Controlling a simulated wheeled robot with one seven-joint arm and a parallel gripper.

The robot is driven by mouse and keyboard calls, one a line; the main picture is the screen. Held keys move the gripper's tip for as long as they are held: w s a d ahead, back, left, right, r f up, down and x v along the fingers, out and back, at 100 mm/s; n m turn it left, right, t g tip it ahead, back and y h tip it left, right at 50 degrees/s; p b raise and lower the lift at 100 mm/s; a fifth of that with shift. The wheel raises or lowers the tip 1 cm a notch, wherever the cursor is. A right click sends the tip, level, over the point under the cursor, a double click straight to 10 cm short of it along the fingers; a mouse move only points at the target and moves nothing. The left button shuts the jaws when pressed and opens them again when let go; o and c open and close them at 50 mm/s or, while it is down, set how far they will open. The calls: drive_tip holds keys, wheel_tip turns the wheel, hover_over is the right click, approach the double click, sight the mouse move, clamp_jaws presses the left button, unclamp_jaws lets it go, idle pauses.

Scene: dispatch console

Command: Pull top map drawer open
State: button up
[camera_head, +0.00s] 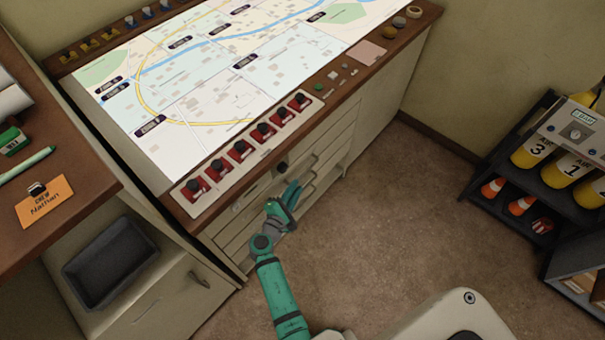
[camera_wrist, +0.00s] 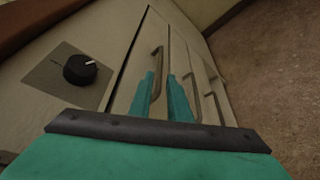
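The map drawers are a stack of pale, flat fronts under the map console (camera_head: 182,213). The top map drawer (camera_wrist: 140,72) shows in the wrist view just past the panel with the black knob, and looks closed. Its bar handle (camera_wrist: 158,63) lies in line with the gap between my fingertips. My gripper (camera_wrist: 161,75) has two teal fingers, apart from each other. I cannot tell whether either finger touches the handle. In the head view my gripper (camera_head: 292,190) is in front of the drawer stack and hides part of the fronts.
A black knob (camera_wrist: 80,69) sits on the panel beside the drawer. Lower drawer handles (camera_wrist: 197,106) stick out close to my fingers. The brown floor (camera_head: 370,220) in front is clear. A black rack (camera_head: 515,170) with yellow cylinders stands at the right.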

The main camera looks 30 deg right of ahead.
sight(303, 174)
drive_tip(key=x, duration=0.8)
drive_tip(key=shift+w+d+f, duration=0.15)
drive_tip(key=shift+w+d, duration=0.1)
drive_tip(key=shift+w, duration=0.1)
clamp_jaws()
